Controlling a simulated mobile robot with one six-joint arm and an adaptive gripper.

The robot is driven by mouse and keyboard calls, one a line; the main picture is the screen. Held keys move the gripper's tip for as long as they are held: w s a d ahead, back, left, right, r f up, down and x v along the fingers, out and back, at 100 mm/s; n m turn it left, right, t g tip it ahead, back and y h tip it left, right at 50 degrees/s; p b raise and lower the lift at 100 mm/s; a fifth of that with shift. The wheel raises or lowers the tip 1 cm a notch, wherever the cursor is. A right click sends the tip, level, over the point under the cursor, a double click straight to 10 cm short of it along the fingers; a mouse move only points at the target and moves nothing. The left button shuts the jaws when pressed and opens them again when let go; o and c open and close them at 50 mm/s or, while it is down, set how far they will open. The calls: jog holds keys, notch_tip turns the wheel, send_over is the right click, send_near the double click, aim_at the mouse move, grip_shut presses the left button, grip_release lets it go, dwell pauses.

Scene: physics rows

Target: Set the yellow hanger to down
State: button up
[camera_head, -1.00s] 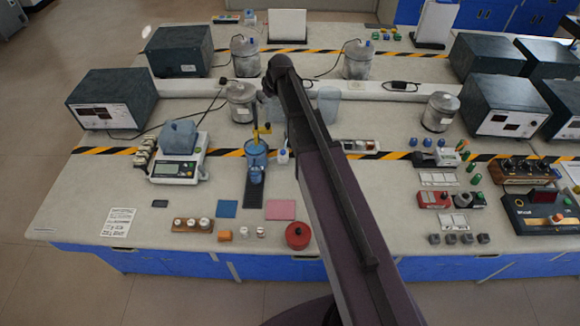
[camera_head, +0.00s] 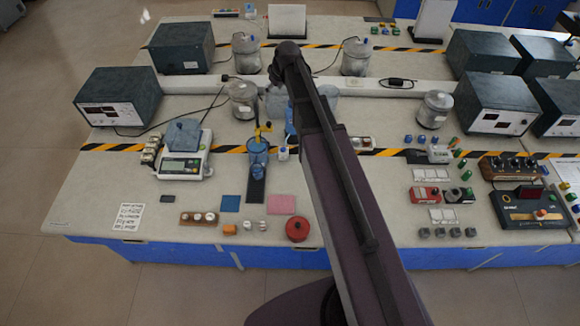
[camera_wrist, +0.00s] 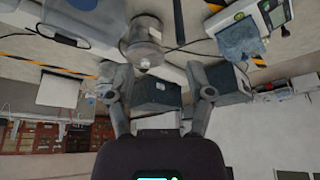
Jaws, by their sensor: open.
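In the head view a small yellow piece (camera_head: 258,134), which looks like the yellow hanger, stands upright above a blue see-through beaker (camera_head: 258,158). The beaker is on a dark narrow base strip (camera_head: 255,190). I cannot tell how far the hanger reaches into the beaker. My gripper (camera_wrist: 162,82) shows in the wrist view with its two fingers spread apart and nothing between them. In the head view my arm runs up just right of the beaker, and its end hides the gripper. I do not make out the hanger in the wrist view.
A balance (camera_head: 184,164) with a blue block stands left of the beaker. Metal cans (camera_head: 243,99) stand behind it, and one also shows in the wrist view (camera_wrist: 145,50). A small white bottle (camera_head: 283,153) is close to its right.

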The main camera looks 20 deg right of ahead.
jog(key=s+f+m+g+b, duration=0.1)
jog(key=s+f+b, duration=0.3)
jog(key=s, duration=0.4)
jog(key=s+a+f+m+g+h+b, duration=0.1)
jog(key=s+f+b, duration=0.3)
jog(key=s, duration=0.5)
jog(key=s+a+f+m+g+h+b, duration=0.1)
jog(key=s+f+m+g+b, duration=0.1)
jog(key=s, duration=0.7)
notch_tip(320, 180, down, 3)
jog(key=shift+r+m+b, duration=0.1)
jog(key=shift+m+b, duration=0.6)
jog(key=shift+b, duration=0.25)
jog(key=shift+s, duration=0.1)
